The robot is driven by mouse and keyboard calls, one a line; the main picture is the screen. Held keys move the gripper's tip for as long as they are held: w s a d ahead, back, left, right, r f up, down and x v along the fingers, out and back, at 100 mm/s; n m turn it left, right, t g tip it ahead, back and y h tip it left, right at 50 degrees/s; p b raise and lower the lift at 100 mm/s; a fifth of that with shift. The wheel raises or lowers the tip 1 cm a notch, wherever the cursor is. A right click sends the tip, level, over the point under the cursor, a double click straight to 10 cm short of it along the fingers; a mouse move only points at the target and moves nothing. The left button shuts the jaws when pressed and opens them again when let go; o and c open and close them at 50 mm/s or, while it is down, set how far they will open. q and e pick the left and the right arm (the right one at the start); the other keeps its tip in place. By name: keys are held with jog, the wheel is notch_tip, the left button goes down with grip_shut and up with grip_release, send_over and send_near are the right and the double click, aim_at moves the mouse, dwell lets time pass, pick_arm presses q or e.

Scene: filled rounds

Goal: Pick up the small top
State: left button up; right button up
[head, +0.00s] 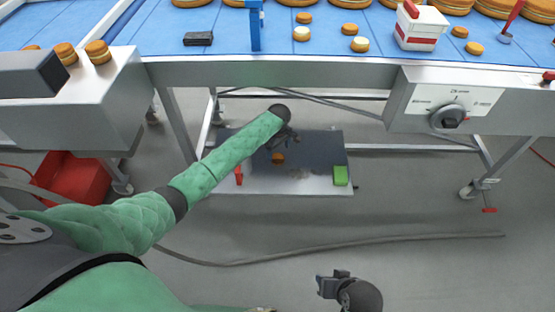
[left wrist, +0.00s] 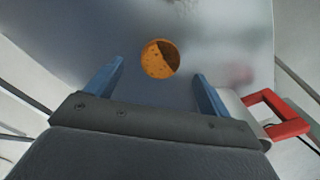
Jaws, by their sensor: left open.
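The small top (head: 278,157), a round orange-brown piece with a dark patch, lies on the low grey plate (head: 325,186) under the conveyor table. It also shows in the left wrist view (left wrist: 156,62), with a shadow over part of its right side. My left gripper (head: 287,137) reaches down over the plate. In the left wrist view its two blue fingers are open and apart, with the top just beyond and between their tips, not held. My right gripper (head: 334,284) shows at the bottom of the head view; its fingers are too unclear to read.
A green block (head: 341,176) and a red item (head: 238,175) lie on the plate's sides; a red handle (left wrist: 275,115) shows close by my left gripper. The blue conveyor (head: 170,35) with rounds is above. A red crate (head: 75,178) stands left. A hose crosses the floor.

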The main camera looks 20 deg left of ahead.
aim_at(277, 157)
pick_arm(q)
jog(key=shift+a+f, duration=0.15)
jog(key=shift+f, duration=1.05)
jog(key=shift+a+f, duration=0.1)
jog(key=shift+f, duration=1.05)
jog(key=shift+c, duration=0.2)
jog(key=c, duration=0.7)
